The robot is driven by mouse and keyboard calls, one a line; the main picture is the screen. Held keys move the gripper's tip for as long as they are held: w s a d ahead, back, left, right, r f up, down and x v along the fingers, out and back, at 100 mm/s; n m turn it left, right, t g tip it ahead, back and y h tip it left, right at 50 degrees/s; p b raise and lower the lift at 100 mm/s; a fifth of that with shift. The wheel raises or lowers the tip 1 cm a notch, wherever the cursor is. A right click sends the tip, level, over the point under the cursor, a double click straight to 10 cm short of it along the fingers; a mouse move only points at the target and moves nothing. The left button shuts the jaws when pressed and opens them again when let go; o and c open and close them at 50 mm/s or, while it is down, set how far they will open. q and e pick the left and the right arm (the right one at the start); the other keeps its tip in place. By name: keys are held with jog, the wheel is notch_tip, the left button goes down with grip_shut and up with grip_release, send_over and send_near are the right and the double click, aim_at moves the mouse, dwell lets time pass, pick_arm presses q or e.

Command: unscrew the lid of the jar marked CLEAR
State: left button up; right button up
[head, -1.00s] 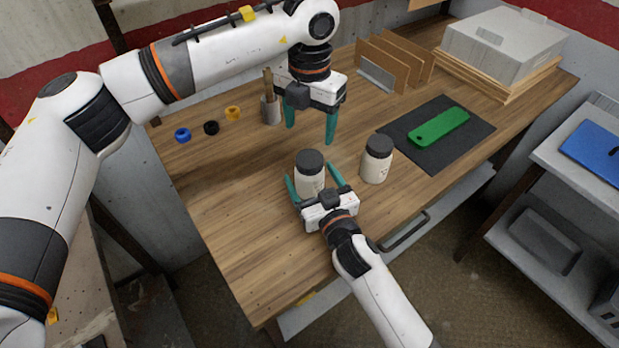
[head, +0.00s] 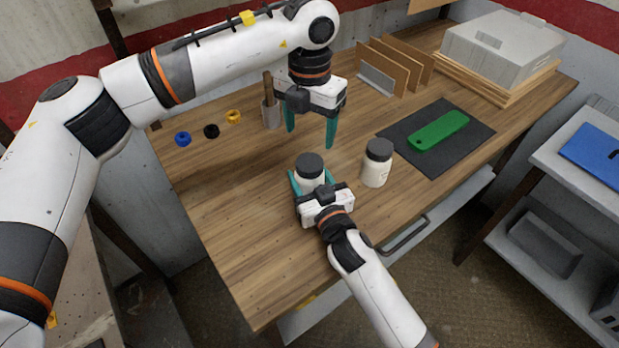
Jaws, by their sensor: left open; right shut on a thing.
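Two white jars with dark lids stand on the wooden table. The left jar (head: 309,173) is between the fingers of my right gripper (head: 311,184), which is shut on its body. The right jar (head: 376,165) stands upright and free, a little to the right. The markings on both jars are too small to read, so I cannot tell which says CLEAR. My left gripper (head: 311,133) is open and empty, fingers pointing down, above and behind the held jar. The lower body of the held jar is hidden by my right gripper.
A dark mat (head: 465,152) with a green flat piece (head: 439,131) lies to the right. Blue (head: 183,139), black (head: 211,131) and yellow (head: 233,117) rings and a holder (head: 271,114) sit at the back left. Upright boards (head: 395,67) stand behind. The table's front left is clear.

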aim_at(309, 162)
pick_arm(q)
jog(key=m, duration=3.5)
jog(key=shift+f+m, duration=0.3)
jog(key=shift+m, duration=0.2)
notch_tip(309, 162, down, 7)
jog(key=shift+f, duration=0.2)
jog(key=shift+c, duration=0.6)
